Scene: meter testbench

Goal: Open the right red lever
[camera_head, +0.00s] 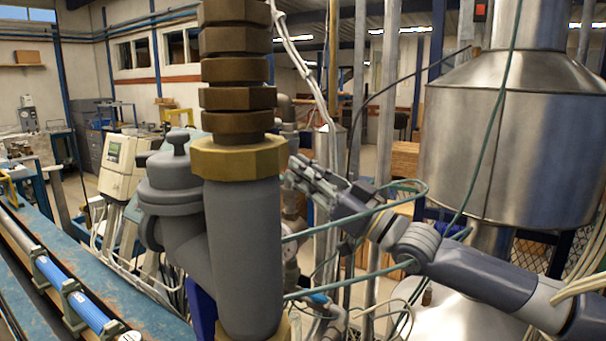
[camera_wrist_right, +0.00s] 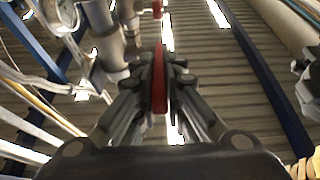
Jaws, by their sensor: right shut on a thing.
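A red lever (camera_wrist_right: 159,80) stands upright in the middle of the right wrist view. My right gripper (camera_wrist_right: 160,88) has its fingers on both sides of the lever and is shut on it. In the head view my right gripper (camera_head: 312,178) reaches in from the right, behind the large grey pipe fitting. The red lever does not show in the head view; the fitting and the fingers hide that spot. Another small red handle (camera_wrist_right: 146,11) shows at the top of the right wrist view. My left gripper is not in view.
The grey pipe fitting (camera_head: 240,250) with a brass collar stands close in front. A steel tank (camera_head: 510,150) is at the right. Thin green hoses (camera_head: 355,214) run around my right arm. A pressure gauge (camera_wrist_right: 60,14) and grey pipes are near the lever.

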